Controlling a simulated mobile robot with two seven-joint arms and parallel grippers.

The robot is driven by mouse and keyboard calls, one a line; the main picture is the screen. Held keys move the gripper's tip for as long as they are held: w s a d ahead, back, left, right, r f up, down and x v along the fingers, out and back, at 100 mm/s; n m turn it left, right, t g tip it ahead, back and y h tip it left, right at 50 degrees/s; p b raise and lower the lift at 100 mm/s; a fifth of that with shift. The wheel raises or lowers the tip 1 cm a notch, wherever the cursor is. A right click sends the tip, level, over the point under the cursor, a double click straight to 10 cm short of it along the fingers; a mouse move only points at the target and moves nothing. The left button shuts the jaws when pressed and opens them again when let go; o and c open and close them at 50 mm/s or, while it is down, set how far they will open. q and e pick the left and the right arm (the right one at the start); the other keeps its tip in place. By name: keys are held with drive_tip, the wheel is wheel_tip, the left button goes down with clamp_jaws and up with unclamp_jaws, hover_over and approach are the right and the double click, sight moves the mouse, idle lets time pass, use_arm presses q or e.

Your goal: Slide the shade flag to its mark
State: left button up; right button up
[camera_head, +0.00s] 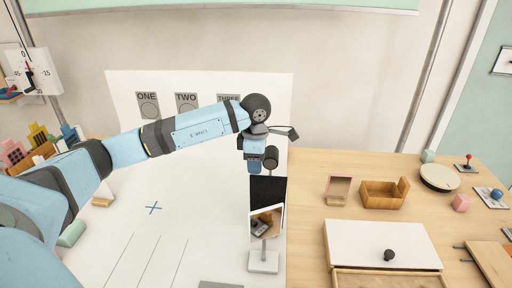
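A flat black panel (266,190), which looks like the shade flag, stands near the right edge of the white sheet (200,245). Its lower part is hidden behind a white-framed mirror-like panel on a stand (264,262). My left gripper (255,168) points down at the black panel's top edge. I cannot tell whether it touches the panel or whether its fingers are open or shut. A blue cross mark (154,208) lies on the sheet to the left; I cannot tell if it is the flag's mark. My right gripper is out of view.
Cards labelled ONE (147,105), TWO (187,104) and THREE are on the upright white backdrop, THREE partly behind my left arm. On the wooden table (305,240) at right are a wooden box (384,195), a pink-edged tray (338,190) and a white-lidded box (370,243).

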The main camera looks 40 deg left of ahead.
sight(256, 182)
use_arm(q)
wheel_tip(256, 182, down, 8)
drive_tip(key=shift+r+p, duration=0.2)
drive_tip(key=shift+p, duration=0.2)
clamp_jaws()
